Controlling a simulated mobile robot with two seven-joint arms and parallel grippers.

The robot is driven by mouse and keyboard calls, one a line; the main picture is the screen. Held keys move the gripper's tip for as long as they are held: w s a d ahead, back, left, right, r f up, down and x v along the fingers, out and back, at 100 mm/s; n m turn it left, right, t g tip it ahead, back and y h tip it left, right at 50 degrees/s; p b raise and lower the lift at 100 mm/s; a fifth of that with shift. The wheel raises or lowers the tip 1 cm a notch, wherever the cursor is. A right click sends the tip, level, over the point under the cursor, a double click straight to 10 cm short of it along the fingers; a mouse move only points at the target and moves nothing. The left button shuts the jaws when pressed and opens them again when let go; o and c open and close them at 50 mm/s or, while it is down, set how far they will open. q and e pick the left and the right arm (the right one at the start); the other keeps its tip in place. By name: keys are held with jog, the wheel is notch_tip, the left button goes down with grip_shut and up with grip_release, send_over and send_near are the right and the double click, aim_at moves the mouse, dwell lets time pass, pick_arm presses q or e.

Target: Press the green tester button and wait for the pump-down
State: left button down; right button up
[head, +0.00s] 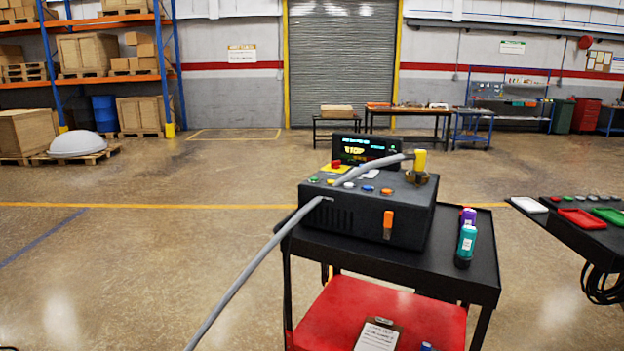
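The tester (350,212) is a dark box on a black cart. Its green button (314,179) is at the left end of a row of coloured buttons on the top front edge, and nothing covers it. A display (365,149) at the back is lit and shows yellow text that seems to read "STOP". A grey hose (250,275) runs from the lower left to the box. Another grey hose length (375,165) crosses the top towards a yellow-topped brass fitting (420,167). Neither of my grippers is in view.
The cart's black top (450,270) holds a teal bottle (466,243) and a purple-capped one behind it. A red lower shelf (335,315) carries a clipboard (378,335). A dark table (570,225) with red and green trays stands right. The floor left is open.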

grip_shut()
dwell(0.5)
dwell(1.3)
